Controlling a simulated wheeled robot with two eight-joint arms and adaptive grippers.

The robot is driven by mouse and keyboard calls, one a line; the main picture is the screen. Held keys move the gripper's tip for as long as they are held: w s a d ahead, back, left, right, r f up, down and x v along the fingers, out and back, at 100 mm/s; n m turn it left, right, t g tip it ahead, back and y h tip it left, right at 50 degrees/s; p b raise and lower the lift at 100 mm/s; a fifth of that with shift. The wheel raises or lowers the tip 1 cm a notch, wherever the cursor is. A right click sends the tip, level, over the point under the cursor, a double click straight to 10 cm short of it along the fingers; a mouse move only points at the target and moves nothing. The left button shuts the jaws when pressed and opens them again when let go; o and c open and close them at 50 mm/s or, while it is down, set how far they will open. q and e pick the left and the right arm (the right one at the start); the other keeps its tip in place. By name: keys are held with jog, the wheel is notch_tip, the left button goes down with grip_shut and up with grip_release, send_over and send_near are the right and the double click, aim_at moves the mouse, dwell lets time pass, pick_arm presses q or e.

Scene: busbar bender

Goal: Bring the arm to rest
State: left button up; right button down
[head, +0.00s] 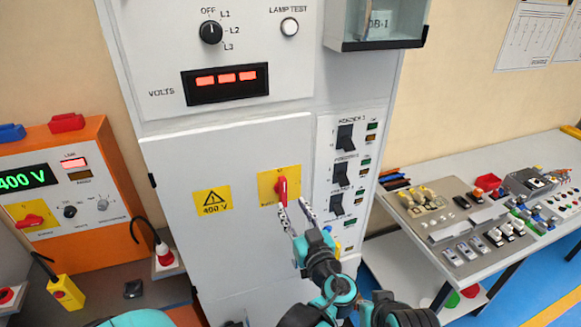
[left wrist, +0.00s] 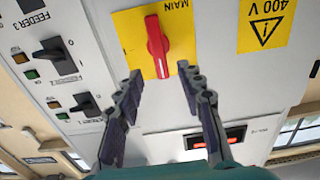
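The red main switch handle (head: 281,191) sits on a yellow plate (head: 266,187) on the grey cabinet door. In the left wrist view the red handle (left wrist: 157,47) stands upright in the picture, on its yellow plate marked MAIN (left wrist: 128,32). My left gripper (head: 292,205) is in front of the door, just below the handle in the head view. In the left wrist view its two fingers (left wrist: 159,72) are spread apart with nothing between their tips, and the handle lies beyond them. Contact with the handle cannot be made out. My right gripper is not seen.
The cabinet carries feeder switches (head: 341,174), a red-lit volts display (head: 225,82) and a selector knob (head: 211,32). An orange test unit (head: 92,150) reading 400 V stands at left. A bench (head: 415,236) with small parts is at right.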

pick_arm(q)
jog(key=s+a+f+m+g+b, duration=0.1)
jog(key=s+a+f+g+b, duration=0.35)
jog(key=a+f, duration=0.4)
jog(key=s+a+f+g+b, duration=0.3)
jog(key=a+f+b, duration=0.3)
jog(key=a, duration=0.4)
jog(key=s+a+f+m+g+h+b, duration=0.1)
jog(key=s+f+h+b, duration=0.4)
jog(key=s+f, duration=0.7)
jog(key=shift+s+a+f+m+g+h+b, duration=0.35)
jog(key=shift+s+m+g+b, duration=0.25)
jog(key=shift+m+g, duration=0.25)
jog(key=shift+a+r, duration=0.1)
jog(key=shift+a, duration=0.05)
